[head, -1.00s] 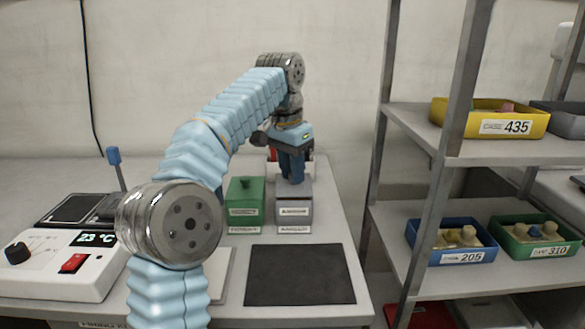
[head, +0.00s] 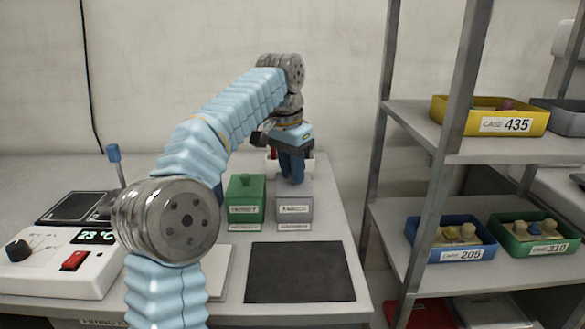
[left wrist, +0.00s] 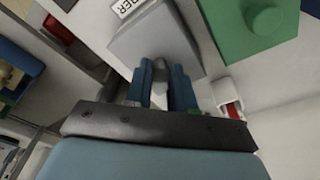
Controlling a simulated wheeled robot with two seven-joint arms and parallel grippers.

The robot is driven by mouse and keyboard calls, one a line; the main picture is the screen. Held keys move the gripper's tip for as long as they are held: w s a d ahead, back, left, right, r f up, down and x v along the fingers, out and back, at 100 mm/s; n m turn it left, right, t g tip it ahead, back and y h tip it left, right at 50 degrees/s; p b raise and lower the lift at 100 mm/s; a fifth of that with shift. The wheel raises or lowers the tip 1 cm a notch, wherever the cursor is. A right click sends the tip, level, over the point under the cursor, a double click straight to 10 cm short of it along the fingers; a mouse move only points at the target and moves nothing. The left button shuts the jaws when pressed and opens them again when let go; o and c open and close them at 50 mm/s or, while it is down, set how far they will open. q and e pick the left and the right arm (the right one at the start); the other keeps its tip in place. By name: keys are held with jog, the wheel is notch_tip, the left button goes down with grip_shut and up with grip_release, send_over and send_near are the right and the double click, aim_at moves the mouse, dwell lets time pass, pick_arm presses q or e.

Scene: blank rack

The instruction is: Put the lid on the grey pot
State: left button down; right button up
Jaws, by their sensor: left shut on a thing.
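The grey pot (head: 295,211) stands on the table beside the green pot (head: 244,212), with a label on its front. My left gripper (head: 291,180) points down over the grey pot. Its blue fingers are shut on the knob of the grey lid (head: 301,188). In the left wrist view the lid (left wrist: 157,40) shows as a flat grey plate with the dark knob between the fingertips (left wrist: 161,78). The lid is at the pot's top and looks roughly level; I cannot tell whether it rests fully on the rim. My right gripper is out of view.
The green pot has its own knobbed lid. A white holder (head: 308,166) with red items stands behind the gripper. A dark mat (head: 300,272) lies in front, clear. A white device (head: 52,275) is at left, and a shelf rack (head: 430,215) with bins at right.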

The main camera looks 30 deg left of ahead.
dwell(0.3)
pick_arm(q)
jog(key=shift+c, duration=2)
grip_release()
jog(key=shift+f, duration=0.1)
